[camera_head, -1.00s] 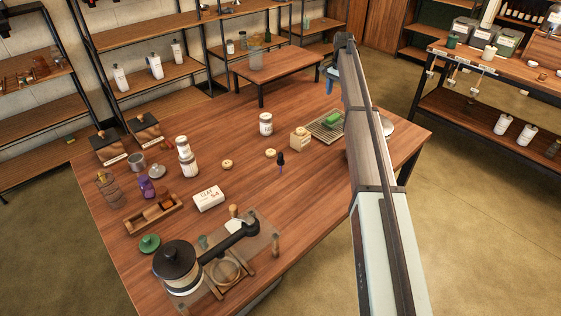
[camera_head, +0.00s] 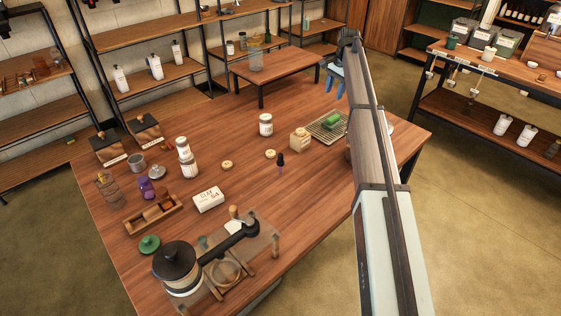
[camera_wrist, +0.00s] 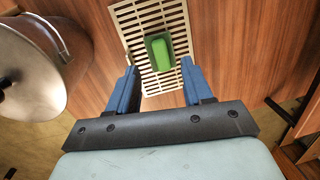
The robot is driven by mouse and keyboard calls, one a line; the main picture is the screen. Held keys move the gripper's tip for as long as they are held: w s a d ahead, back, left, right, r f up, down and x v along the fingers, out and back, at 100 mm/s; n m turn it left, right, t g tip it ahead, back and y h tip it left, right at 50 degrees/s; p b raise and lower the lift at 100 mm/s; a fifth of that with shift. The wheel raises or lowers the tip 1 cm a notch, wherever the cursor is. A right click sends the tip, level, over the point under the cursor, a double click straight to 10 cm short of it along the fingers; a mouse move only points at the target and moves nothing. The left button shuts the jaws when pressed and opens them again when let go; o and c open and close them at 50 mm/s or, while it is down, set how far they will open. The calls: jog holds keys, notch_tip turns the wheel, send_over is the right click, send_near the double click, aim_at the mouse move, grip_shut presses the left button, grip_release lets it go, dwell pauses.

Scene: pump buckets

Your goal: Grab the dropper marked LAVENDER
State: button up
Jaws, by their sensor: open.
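A small dropper (camera_head: 280,162) with a black top and a purplish lower part is on the wooden table, right of the round beige lids. Its marking is too small to read. It is not visible in the wrist view. My gripper (camera_head: 335,82) is above the far right part of the table, well beyond the dropper and to its right. In the wrist view my gripper (camera_wrist: 159,70) has its blue fingers spread with nothing between them. A slatted rack (camera_wrist: 134,22) with a green block (camera_wrist: 161,54) lies below and ahead of the fingers.
A metal pot (camera_wrist: 30,75) is left in the wrist view. Table around the dropper is mostly clear.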

jog(key=s+a+f+m+t+y, duration=0.1)
jog(key=s+a+f+m+y, duration=0.2)
jog(key=s, duration=0.6)
jog(key=s+a+f+m+t+y, duration=0.1)
jog(key=s+a+m+y, duration=0.1)
jog(key=s+a+y, duration=0.5)
jog(key=s+d+r+m+t+y, duration=0.1)
jog(key=s+r+m+t+y, duration=0.2)
jog(key=s, duration=0.5)
jog(key=s+r+m+t+y, duration=0.2)
jog(key=s+m, duration=0.3)
jog(key=s, duration=0.3)
send_near(282, 160)
jog(key=shift+s+d+r, duration=0.1)
jog(key=shift+s+d, duration=0.15)
jog(key=shift+d, duration=0.2)
jog(key=shift+w+a, duration=0.25)
jog(key=shift+a, duration=0.3)
jog(key=x, duration=0.7)
jog(key=shift+a, duration=0.1)
jog(key=shift+w+x, duration=0.15)
jog(key=shift+x, duration=1.2)
jog(key=shift+w+x, duration=0.2)
jog(key=shift+x, duration=1.15)
jog(key=shift+d, duration=0.2)
grip_shut()
